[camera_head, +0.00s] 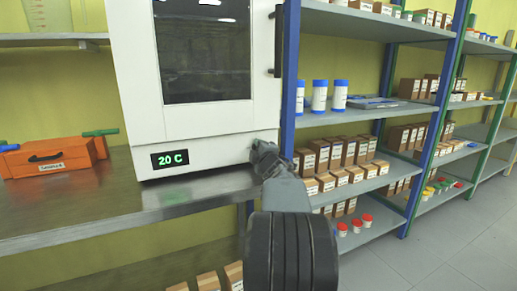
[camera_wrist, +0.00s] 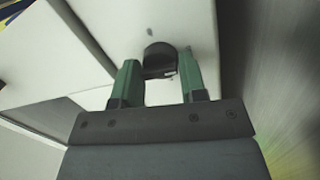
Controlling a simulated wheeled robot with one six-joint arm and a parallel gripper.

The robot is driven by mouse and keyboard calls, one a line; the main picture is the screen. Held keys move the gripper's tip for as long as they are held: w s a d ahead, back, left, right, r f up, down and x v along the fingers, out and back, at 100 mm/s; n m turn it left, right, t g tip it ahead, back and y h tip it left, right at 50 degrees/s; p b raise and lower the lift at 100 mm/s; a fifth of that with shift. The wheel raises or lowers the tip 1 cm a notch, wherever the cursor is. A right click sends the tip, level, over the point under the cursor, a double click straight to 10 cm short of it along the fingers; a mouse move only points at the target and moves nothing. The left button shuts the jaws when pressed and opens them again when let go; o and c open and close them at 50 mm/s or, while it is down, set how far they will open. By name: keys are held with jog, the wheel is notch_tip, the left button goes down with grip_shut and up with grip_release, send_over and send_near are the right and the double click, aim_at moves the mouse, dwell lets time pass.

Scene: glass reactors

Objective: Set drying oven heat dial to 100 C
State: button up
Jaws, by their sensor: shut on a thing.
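The drying oven (camera_head: 207,121) is a white box with a dark window, standing on the metal bench. Its display (camera_head: 170,159) reads 20 C in green. My gripper (camera_head: 262,148) is at the oven's lower right front corner and hides the dial in the head view. In the wrist view, the black round dial (camera_wrist: 159,56) sits on the white oven front (camera_wrist: 115,50). The green fingers of my gripper (camera_wrist: 159,75) stand on either side of the dial, shut on it.
A blue-post shelf (camera_head: 350,118) with white bottles and cartons is close at right of my arm. The bench in front of the oven is clear.

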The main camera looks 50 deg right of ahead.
jog(key=shift+f, duration=0.25)
jog(key=o, duration=0.9)
jog(key=shift+r, duration=0.15)
jog(key=shift+s, duration=0.1)
jog(key=p+v, duration=0.1)
jog(key=v, duration=1.2)
jog(key=shift+s+a, duration=0.15)
jog(key=shift+s, duration=0.1)
